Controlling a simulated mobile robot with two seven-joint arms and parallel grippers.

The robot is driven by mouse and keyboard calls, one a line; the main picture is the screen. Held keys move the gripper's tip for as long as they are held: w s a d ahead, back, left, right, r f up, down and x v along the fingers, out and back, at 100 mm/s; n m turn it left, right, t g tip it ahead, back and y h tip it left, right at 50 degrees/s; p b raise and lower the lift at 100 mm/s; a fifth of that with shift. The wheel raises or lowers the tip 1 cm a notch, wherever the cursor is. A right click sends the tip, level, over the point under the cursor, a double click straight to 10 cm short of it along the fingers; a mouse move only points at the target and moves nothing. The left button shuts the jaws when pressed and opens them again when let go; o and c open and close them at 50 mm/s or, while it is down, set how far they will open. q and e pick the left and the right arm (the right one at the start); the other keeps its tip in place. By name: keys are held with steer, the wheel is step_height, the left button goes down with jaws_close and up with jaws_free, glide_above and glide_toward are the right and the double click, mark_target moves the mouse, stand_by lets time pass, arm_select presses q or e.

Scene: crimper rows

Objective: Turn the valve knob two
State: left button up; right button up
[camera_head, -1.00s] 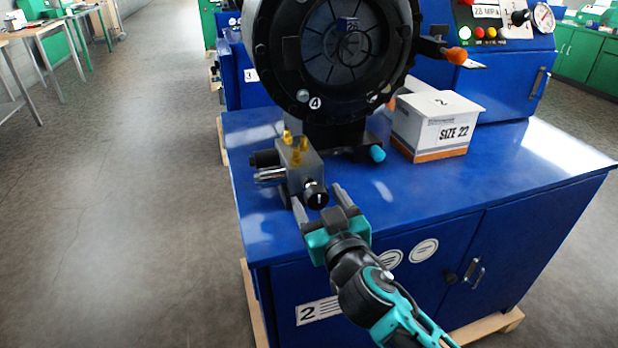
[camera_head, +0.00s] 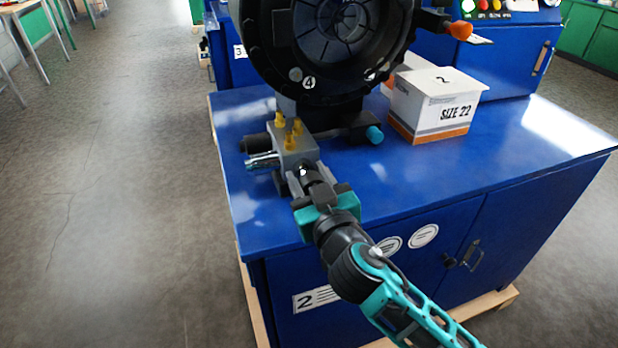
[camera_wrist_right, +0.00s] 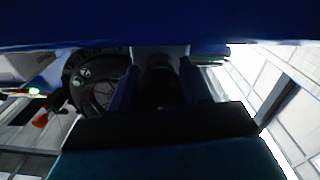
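The valve block (camera_head: 294,150) is a grey metal body with brass fittings on top, at the front left of the blue cabinet top. Its black knob (camera_head: 305,173) faces my right gripper and is partly hidden by it. My right gripper (camera_head: 303,182) is at the knob, its fingers spread to either side of it. In the right wrist view the dark knob (camera_wrist_right: 160,85) shows between the two fingers (camera_wrist_right: 160,92); the picture is too dark to show contact. My left gripper is not in view.
The blue cabinet (camera_head: 400,200) marked 2 carries a large black round machine head (camera_head: 340,50) above and behind the valve. A white SIZE 22 box (camera_head: 435,105) stands to the right. A cyan-tipped lever (camera_head: 374,134) sits close right of the valve.

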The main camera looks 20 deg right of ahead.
steer(key=c, duration=0.6)
steer(key=shift+o, duration=0.2)
steer(key=shift+n, duration=0.3)
steer(key=n+p, duration=0.1)
steer(key=n, duration=0.1)
steer(key=shift+r+n, duration=0.15)
steer(key=shift+n, duration=0.25)
steer(key=n+p, duration=0.1)
steer(key=n, duration=0.2)
steer(key=shift+n, duration=0.4)
steer(key=n+p, duration=0.2)
steer(key=n, duration=0.2)
steer(key=shift+n+p, duration=0.4)
steer(key=shift+n, duration=1.3)
